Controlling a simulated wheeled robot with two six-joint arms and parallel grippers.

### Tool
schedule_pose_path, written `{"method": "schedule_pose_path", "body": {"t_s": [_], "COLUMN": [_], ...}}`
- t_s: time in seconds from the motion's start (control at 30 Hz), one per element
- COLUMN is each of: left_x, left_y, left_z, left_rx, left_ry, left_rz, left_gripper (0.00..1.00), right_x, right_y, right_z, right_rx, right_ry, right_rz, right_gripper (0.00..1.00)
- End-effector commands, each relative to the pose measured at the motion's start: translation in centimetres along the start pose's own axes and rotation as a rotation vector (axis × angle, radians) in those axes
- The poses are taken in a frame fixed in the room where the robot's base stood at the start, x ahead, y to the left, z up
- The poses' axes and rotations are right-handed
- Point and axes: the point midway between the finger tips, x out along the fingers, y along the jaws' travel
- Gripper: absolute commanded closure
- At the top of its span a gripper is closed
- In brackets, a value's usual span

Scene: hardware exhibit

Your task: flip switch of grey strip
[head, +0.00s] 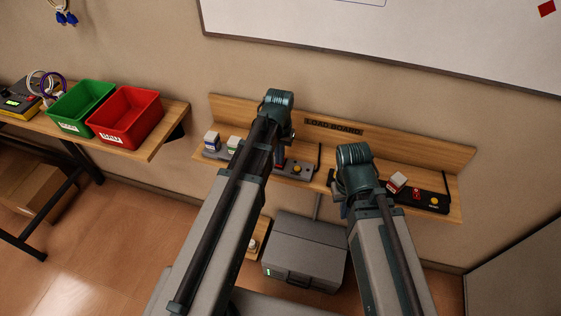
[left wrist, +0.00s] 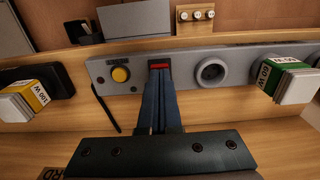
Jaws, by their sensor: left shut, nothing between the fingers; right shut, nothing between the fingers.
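The grey strip (left wrist: 242,62) lies along the wooden shelf in the left wrist view; it also shows in the head view (head: 304,173), partly hidden by my left arm. It bears a red switch (left wrist: 160,65), a yellow round button (left wrist: 121,74), an empty round socket (left wrist: 211,71) and a green-and-white 60 W plug (left wrist: 285,78). My left gripper (left wrist: 161,76) is shut and empty, its fingertips right at the red switch's near edge; whether they touch it I cannot tell. My right gripper (head: 343,208) is shut and empty over the shelf, mostly hidden by its own wrist.
A black strip (head: 424,203) with its own red switch and yellow button lies on the right of the load board (head: 390,145). A grey case (head: 305,245) stands below. Green (head: 80,107) and red (head: 127,116) bins sit on the left table.

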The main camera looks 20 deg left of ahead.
Motion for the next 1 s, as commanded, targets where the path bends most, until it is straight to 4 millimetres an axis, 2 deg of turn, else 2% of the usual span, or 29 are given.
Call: {"method": "schedule_pose_path", "body": {"t_s": [0.53, 1.0], "left_x": [0.4, -3.0], "left_y": [0.0, 0.0], "left_z": [0.0, 0.0], "left_rx": [0.000, 0.000], "left_ry": [0.000, 0.000], "left_rz": [0.000, 0.000], "left_gripper": [1.00, 1.00], "right_x": [0.4, -3.0], "right_y": [0.0, 0.3], "right_z": [0.0, 0.2], "right_rx": [0.000, 0.000], "right_ry": [0.000, 0.000], "right_rz": [0.000, 0.000], "right_gripper": [1.00, 1.00]}}
